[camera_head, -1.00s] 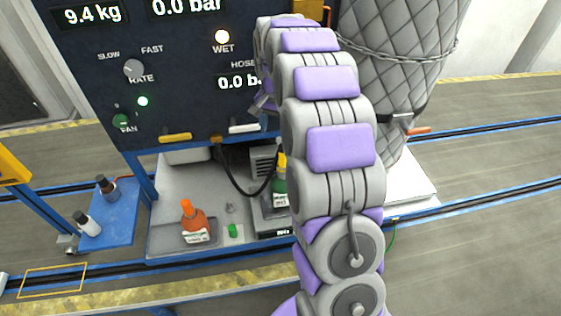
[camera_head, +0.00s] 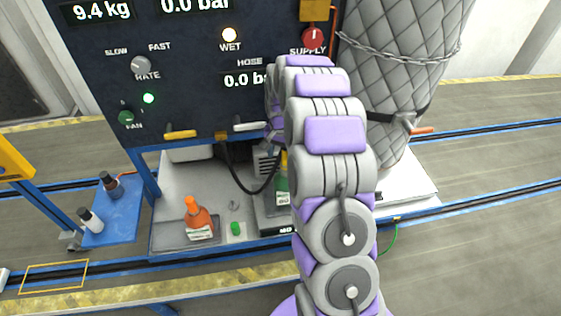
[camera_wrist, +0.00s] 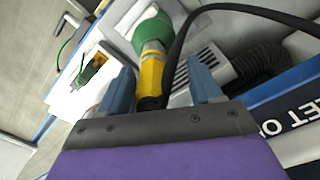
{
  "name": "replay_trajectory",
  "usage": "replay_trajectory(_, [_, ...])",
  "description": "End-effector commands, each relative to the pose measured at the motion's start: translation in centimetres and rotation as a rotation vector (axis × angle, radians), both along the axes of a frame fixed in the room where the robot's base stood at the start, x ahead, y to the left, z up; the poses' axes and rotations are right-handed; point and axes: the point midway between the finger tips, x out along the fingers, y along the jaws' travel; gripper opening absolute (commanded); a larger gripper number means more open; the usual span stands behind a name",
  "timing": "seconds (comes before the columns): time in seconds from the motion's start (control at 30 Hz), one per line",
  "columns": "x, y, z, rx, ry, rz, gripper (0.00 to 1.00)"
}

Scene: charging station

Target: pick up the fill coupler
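In the wrist view my gripper (camera_wrist: 160,70) is open, its two blue-grey fingers spread apart. A yellow fitting (camera_wrist: 151,76), which appears to be the fill coupler, shows between the fingers, nearer the left one. Its near end is dark and partly hidden by the gripper body. Beyond it is the green bottle (camera_wrist: 152,30). A black hose (camera_wrist: 178,42) curves up from beside the fitting and off to the right. In the head view the hose (camera_head: 235,181) hangs from the panel toward the green bottle (camera_head: 282,190). My arm hides most of the gripper there.
The dark control panel (camera_head: 190,90) stands above the grey shelf (camera_head: 172,186). An orange bottle (camera_head: 198,220) and a small green object (camera_head: 236,228) are on the shelf's left.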

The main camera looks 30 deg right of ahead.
Motion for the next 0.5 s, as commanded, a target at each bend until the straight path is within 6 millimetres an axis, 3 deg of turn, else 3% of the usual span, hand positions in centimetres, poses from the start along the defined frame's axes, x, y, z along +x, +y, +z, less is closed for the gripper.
replay_trajectory(0.23, [-0.1,-0.5,-0.3,0.003,-0.001,-0.001,0.62])
replay_trajectory(0.5, [-0.1,0.9,-0.1,-0.009,0.0,-0.001,0.37])
